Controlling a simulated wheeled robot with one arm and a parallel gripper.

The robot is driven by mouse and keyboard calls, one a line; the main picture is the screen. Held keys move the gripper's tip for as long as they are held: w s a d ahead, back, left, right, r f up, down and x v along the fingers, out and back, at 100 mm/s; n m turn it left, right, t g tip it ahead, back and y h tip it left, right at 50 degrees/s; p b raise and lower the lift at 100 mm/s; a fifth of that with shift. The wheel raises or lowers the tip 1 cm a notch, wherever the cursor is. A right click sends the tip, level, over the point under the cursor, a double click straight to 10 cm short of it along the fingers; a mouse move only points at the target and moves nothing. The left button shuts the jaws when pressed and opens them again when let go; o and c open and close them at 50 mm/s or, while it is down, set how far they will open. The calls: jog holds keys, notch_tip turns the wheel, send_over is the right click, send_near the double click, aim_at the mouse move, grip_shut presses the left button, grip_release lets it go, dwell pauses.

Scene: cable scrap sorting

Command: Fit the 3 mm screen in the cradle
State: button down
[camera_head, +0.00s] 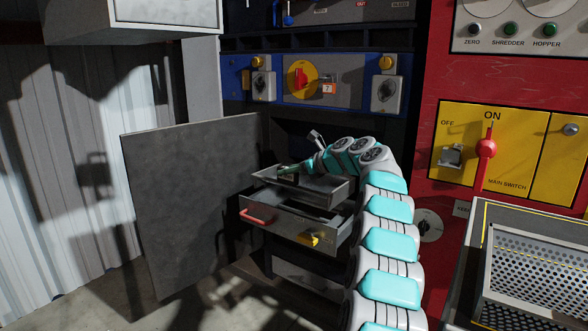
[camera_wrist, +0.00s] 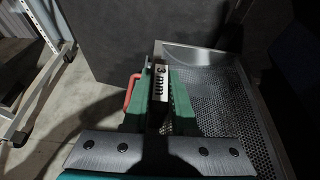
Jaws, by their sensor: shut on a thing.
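The 3 mm screen (camera_head: 318,189) is a grey metal tray. In the wrist view its perforated floor (camera_wrist: 215,98) and raised rim show, with a "3mm" label (camera_wrist: 160,84) on its near tab. My gripper (camera_head: 289,171) is shut on that tab, its green fingers on both sides of it. The cradle (camera_head: 285,224) is a pulled-out metal drawer with a red handle (camera_head: 257,216) and a yellow latch (camera_head: 309,239) on its front. The screen is over the cradle, roughly level; I cannot tell whether they touch. My arm hides their right side.
A grey door panel (camera_head: 190,205) stands open left of the cradle. A blue control panel (camera_head: 330,80) is above. A red cabinet with the main switch (camera_head: 485,150) is at right. Another perforated metal piece (camera_head: 535,270) lies at the lower right.

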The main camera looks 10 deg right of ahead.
jog(key=shift+f+b, duration=0.1)
jog(key=shift+b, duration=0.2)
notch_tip(320, 180, down, 8)
jog(key=b, duration=0.9)
dwell(0.6)
dwell(0.4)
jog(key=shift+p, duration=0.4)
dwell(0.8)
jog(key=c, duration=0.6)
grip_release()
jog(key=shift+s, duration=0.1)
jog(key=shift+c, duration=0.2)
jog(key=shift+f+b, duration=0.2)
jog(key=shift+b, duration=0.55)
